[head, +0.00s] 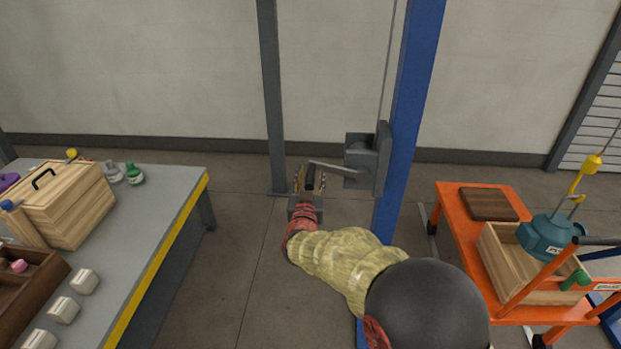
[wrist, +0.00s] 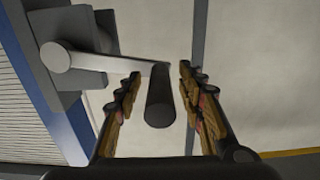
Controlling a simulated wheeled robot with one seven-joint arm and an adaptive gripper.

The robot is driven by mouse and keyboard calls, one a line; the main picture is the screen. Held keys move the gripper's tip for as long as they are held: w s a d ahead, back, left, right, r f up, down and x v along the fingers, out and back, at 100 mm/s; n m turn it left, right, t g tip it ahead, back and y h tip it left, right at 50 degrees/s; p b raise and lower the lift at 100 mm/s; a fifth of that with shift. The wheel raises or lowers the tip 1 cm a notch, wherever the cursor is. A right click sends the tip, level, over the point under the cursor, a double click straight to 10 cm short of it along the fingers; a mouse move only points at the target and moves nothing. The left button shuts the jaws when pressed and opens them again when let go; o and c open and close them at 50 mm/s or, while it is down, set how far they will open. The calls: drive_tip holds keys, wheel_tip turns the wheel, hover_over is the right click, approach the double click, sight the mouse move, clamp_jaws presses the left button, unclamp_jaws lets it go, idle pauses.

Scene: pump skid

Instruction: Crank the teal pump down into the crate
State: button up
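The winch crank (head: 330,167) juts left from the grey winch (head: 367,160) on the blue post. Its dark handle also shows in the wrist view (wrist: 160,98). My gripper (head: 308,182) is at the handle. In the wrist view my gripper (wrist: 163,100) is open, with the handle between its fingers and a gap on both sides. The teal pump (head: 546,236) hangs from a yellow hook (head: 590,165) at the right, over the wooden crate (head: 498,262). Its lower part overlaps the crate opening; how deep it sits, I cannot tell.
The orange cart (head: 452,215) carries the crate and a dark wooden board (head: 488,203). The blue post (head: 407,120) stands beside the winch. A grey workbench (head: 165,215) with a wooden toolbox (head: 80,205) is at the left. The floor between bench and post is clear.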

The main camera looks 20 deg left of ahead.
drive_tip(key=shift+c, duration=0.9)
drive_tip(key=c, duration=0.7)
clamp_jaws()
